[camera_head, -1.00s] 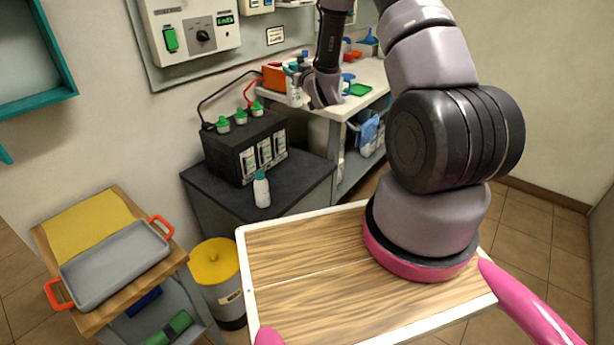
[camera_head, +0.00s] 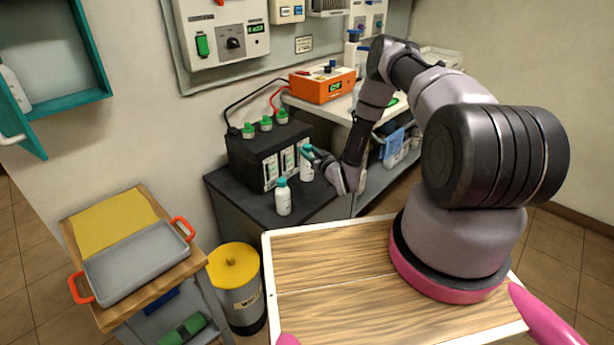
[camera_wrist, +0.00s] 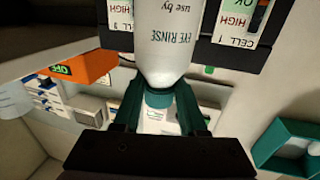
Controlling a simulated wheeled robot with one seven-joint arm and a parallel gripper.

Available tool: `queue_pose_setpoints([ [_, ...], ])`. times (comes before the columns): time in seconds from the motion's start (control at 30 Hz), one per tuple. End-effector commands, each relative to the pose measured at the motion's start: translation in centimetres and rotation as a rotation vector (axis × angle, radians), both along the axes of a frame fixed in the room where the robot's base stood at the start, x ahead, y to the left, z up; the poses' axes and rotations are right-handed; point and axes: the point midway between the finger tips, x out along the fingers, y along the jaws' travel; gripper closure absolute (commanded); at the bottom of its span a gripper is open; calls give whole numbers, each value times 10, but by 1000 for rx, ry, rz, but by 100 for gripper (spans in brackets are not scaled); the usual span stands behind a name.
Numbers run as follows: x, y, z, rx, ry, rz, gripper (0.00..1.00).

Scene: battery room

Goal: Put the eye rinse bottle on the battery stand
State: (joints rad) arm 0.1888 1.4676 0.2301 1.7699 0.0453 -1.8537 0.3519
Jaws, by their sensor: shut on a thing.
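My gripper (camera_head: 318,160) is shut on the eye rinse bottle (camera_head: 306,168), a white bottle with a teal cap. The wrist view shows its "EYE RINSE" print (camera_wrist: 172,38), with the fingers (camera_wrist: 160,100) on both sides at the cap end. The bottle is upright at the right end of the black battery (camera_head: 268,155), over the dark top of the battery stand (camera_head: 322,192). I cannot tell whether its base touches the top. The battery's cell labels (camera_wrist: 238,22) show close behind the bottle.
A second white bottle with a teal cap (camera_head: 283,200) stands on the stand's front part. An orange charger (camera_head: 322,84) sits on the bench behind, its cables running to the battery. A yellow-lidded bin (camera_head: 234,268) and a cart with a grey tray (camera_head: 138,262) are at left.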

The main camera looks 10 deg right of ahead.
Motion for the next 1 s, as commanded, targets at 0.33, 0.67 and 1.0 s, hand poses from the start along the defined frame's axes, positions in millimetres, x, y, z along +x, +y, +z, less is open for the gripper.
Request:
queue_pose_setpoints([
  [0.33,0,0,-39,-1,0,1,100],
  [0.67,1,0,-66,-1,-3,0,100],
  [1.0,1,0,-68,0,-1,0,29],
])
